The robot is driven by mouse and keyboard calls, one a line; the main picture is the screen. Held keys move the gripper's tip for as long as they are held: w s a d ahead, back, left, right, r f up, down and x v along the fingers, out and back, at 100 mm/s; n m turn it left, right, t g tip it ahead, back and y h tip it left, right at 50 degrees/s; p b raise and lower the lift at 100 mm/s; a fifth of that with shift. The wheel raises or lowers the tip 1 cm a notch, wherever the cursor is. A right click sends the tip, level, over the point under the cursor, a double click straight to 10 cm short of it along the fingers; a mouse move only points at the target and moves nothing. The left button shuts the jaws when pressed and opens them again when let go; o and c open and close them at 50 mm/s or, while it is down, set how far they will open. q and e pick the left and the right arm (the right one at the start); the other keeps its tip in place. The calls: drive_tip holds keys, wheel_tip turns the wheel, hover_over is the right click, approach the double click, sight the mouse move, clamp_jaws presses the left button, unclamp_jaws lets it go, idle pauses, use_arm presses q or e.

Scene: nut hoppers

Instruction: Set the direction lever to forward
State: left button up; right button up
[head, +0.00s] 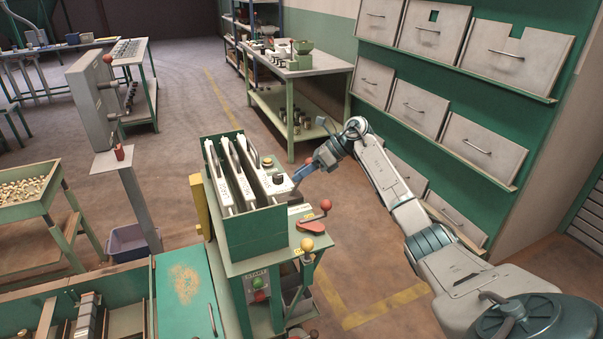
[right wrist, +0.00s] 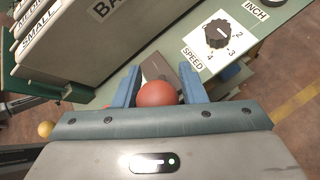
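A red ball knob (right wrist: 157,93) fills the gap between the blue fingers of my right gripper (right wrist: 158,84) in the right wrist view. Both fingers appear to touch it. A dark grey plate (right wrist: 176,74) lies beyond the knob, and no lever label is readable there. In the head view my right gripper (head: 301,172) is at the right edge of the machine's top, beside the speed dial (head: 278,179); a bit of red shows by its fingers. My left gripper is not in view.
The speed dial also shows in the right wrist view (right wrist: 217,33). Nearer in the head view are a red-knobbed crank (head: 325,204) and a yellow-knobbed lever (head: 307,243). Tall hopper plates (head: 240,175) stand left of my gripper. Open floor lies right of the machine.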

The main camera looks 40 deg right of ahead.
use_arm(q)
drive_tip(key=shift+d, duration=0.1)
use_arm(e)
drive_tip(key=shift+o, duration=0.8)
drive_tip(key=shift+d, duration=0.15)
drive_tip(key=shift+s+d+r, duration=0.1)
drive_tip(key=shift+s, duration=0.05)
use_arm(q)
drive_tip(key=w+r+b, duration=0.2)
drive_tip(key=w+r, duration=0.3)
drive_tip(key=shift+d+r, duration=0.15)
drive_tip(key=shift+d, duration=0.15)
use_arm(e)
drive_tip(key=v, duration=1)
drive_tip(key=shift+d, duration=0.25)
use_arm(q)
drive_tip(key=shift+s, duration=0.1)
use_arm(e)
drive_tip(key=shift+r, duration=0.1)
